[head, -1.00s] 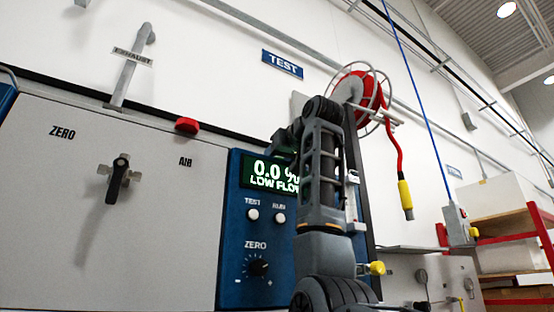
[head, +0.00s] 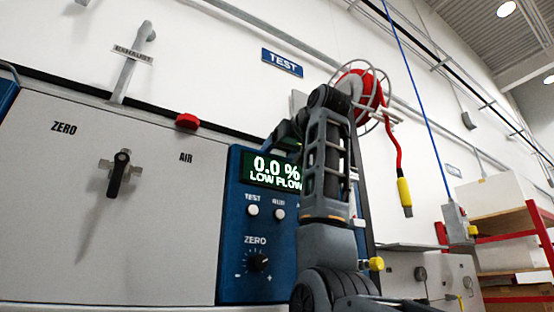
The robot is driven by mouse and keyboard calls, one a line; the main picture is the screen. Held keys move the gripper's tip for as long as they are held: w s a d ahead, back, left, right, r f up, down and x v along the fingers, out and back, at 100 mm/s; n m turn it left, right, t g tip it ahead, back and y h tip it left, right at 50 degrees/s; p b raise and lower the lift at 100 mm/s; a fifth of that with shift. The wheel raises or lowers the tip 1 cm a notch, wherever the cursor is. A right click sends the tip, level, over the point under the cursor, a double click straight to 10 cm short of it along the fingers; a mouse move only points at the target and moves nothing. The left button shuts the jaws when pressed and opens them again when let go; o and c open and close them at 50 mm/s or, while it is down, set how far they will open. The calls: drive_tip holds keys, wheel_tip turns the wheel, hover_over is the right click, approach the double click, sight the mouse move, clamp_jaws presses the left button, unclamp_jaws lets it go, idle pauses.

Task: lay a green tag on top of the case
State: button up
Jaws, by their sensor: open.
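The analyser case shows a wide grey front panel (head: 60,220) at the left and a blue control face (head: 235,285) beside it. Its top surface is too high to see from here. A red part (head: 187,121) sits at the case's upper edge. No green tag shows in the view. My arm stands in front of the blue face's right side and bends at the top toward the case. My gripper is hidden behind the arm or out of the picture.
The display (head: 272,172) reads "0.0 %" and "LOW FLOW". An exhaust pipe (head: 132,70) rises behind the case. A hose reel (head: 360,90) with a hanging red hose and a red-framed shelf (head: 515,220) are at the right.

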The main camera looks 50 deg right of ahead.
drive_tip(key=b+v, duration=0.3)
drive_tip(key=v, duration=0.7)
drive_tip(key=shift+w+d, duration=0.1)
idle(1.0)
